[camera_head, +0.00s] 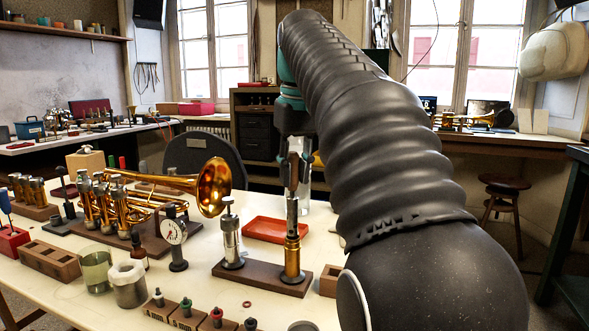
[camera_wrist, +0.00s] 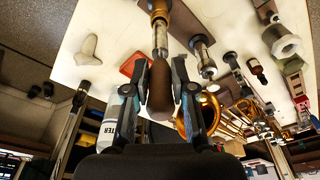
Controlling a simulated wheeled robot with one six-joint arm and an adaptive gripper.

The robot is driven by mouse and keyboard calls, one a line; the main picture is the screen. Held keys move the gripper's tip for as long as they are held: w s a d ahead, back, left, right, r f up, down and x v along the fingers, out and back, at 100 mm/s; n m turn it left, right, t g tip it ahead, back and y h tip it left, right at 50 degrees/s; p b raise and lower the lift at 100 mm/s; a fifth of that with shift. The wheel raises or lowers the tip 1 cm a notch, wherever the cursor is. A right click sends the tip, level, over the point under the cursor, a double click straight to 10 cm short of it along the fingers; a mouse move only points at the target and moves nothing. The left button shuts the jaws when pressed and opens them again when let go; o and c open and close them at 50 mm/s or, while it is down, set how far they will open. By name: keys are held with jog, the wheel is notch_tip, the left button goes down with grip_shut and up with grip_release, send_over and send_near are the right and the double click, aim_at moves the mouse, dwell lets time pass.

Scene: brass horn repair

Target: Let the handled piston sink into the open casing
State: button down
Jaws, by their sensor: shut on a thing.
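My gripper (camera_head: 293,172) is shut on the brown handle (camera_wrist: 160,88) of the handled piston. The piston's silver shaft (camera_head: 292,217) stands upright below the jaws and meets the top of the brass casing (camera_head: 292,258). It looks lined up with the casing, with its lower end at or inside the mouth; how deep it sits I cannot tell. The casing stands upright at the right end of a brown wooden block (camera_head: 262,278). In the wrist view the shaft (camera_wrist: 160,38) runs from the handle to the brass casing (camera_wrist: 155,8) at the top edge.
A silver valve with a knob (camera_head: 231,238) stands on the block's left end, close by. A red tray (camera_head: 277,230) lies behind. A dial gauge (camera_head: 174,234) and a brass trumpet (camera_head: 205,185) are to the left. A bottle with lettering (camera_wrist: 112,120) shows beside the jaws.

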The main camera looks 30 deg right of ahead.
aim_at(292, 196)
jog(key=shift+f+b, duration=0.8)
jog(key=shift+f, duration=0.55)
jog(key=shift+c, duration=0.3)
grip_release()
jog(key=shift+o, duration=0.3)
